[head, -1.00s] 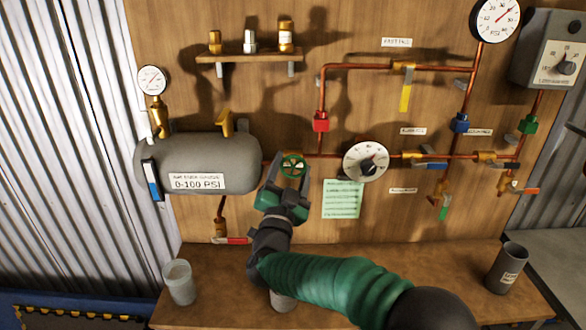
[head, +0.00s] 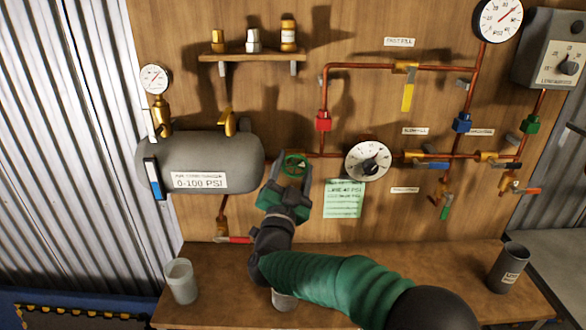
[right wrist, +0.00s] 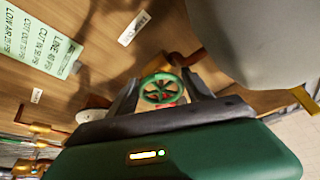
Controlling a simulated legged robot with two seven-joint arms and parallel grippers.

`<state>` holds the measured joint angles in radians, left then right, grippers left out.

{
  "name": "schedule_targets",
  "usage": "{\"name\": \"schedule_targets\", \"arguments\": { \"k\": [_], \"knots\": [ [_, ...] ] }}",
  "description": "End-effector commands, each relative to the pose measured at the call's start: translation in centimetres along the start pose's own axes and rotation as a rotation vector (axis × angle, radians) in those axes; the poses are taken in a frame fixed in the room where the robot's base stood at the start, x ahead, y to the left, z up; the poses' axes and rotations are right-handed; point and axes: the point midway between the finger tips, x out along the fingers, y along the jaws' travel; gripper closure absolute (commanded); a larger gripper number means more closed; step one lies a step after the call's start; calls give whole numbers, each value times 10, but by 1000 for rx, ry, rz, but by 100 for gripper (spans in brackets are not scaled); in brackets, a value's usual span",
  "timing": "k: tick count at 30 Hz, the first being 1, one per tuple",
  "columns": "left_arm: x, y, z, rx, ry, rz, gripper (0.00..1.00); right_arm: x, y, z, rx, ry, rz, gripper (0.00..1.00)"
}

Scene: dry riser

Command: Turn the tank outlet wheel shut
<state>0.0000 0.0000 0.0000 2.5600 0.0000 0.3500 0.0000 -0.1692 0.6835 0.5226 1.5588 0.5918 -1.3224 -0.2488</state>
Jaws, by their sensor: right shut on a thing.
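The green tank outlet wheel (head: 294,166) sits on the copper pipe just right of the grey tank (head: 215,155). My right gripper (head: 291,178) reaches up to it from below, with its fingers shut on the wheel. In the right wrist view the spoked wheel (right wrist: 161,89) shows between the two dark fingers of my right gripper (right wrist: 165,95), with a bit of red behind it. My left gripper is not in view.
A white dial (head: 368,160) is on the pipe right of the wheel, above a green note (head: 343,199). A red-handled valve (head: 236,239) hangs below the tank. A clear cup (head: 181,281) and a dark cup (head: 508,267) stand on the wooden bench (head: 420,270).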

Motion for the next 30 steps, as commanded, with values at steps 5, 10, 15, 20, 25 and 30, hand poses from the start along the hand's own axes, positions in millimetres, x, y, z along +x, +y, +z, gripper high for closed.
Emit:
{"name": "schedule_targets", "arguments": {
  "k": [5, 10, 15, 20, 25, 30],
  "knots": [
    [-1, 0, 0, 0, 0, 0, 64, 2, -2, -6, 2, 11, -3, 81],
    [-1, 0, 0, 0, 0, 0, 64, 2, -2, -6, 3, 12, -3, 38],
    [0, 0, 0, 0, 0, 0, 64, 2, -2, -4, 2, 8, -2, 20],
    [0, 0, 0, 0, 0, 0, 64, 1, -1, -2, 1, 5, -1, 20],
    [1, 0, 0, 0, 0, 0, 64, -4, -1, -1, 1, 3, -2, 20],
    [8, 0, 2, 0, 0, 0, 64, -38, -1, 1, 0, 1, -4, 20]
  ]
}}
